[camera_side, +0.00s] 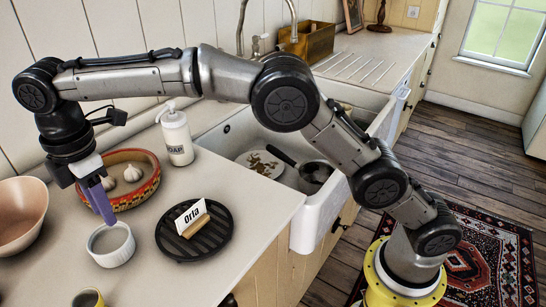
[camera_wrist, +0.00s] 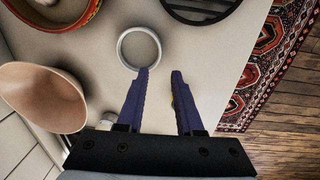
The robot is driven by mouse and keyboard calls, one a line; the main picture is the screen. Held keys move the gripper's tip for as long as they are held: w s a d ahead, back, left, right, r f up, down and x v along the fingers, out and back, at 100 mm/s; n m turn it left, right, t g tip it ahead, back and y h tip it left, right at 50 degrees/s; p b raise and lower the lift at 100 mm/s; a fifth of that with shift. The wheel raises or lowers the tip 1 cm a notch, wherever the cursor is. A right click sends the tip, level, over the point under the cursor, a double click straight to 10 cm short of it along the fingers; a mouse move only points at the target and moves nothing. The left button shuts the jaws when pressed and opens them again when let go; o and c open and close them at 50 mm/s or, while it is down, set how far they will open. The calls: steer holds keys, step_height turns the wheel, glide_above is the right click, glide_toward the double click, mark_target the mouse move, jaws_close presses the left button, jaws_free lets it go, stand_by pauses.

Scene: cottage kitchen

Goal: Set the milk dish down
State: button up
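The milk dish, a small white round ramekin (camera_side: 112,257), appears to rest upright on the pale counter, in front of the patterned bowl. In the wrist view the ramekin (camera_wrist: 122,52) lies just beyond my fingertips; I cannot make out milk in it. My gripper (camera_side: 104,220), with purple fingers, points down at the dish's far rim in the side view. In the wrist view my gripper (camera_wrist: 160,74) is open with a clear gap. Its left fingertip overlaps the near rim; whether it touches is unclear. The dish is not between the fingers.
A black round trivet (camera_side: 168,241) bears a name card "Orla" (camera_side: 194,217). A patterned bowl (camera_side: 148,190) with garlic, a pink bowl (camera_side: 22,232), a soap bottle (camera_side: 177,138) and a small yellowish cup (camera_side: 88,299) stand around. The sink (camera_side: 245,130) lies behind the trivet.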

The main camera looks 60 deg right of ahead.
steer(key=s+d+r+m+t, duration=0.1)
steer(key=s+d+r+m, duration=0.35)
steer(key=d, duration=0.55)
steer(key=s+d+r+m+t, duration=0.1)
steer(key=s+d+r+m, duration=0.4)
steer(key=d, duration=0.6)
steer(key=s+d+f+m+t, duration=0.1)
steer(key=s+d+f+m, duration=0.1)
steer(key=s+d, duration=0.2)
steer(key=s+d+f+m+t, duration=0.1)
steer(key=s+d+f+m, duration=0.2)
steer(key=s, duration=0.7)
steer(key=s+d+f+m+t, duration=0.1)
steer(key=s+d+f+m, duration=0.2)
steer(key=s+d, duration=0.2)
steer(key=shift+s, duration=0.9)
steer(key=shift+m, duration=0.25)
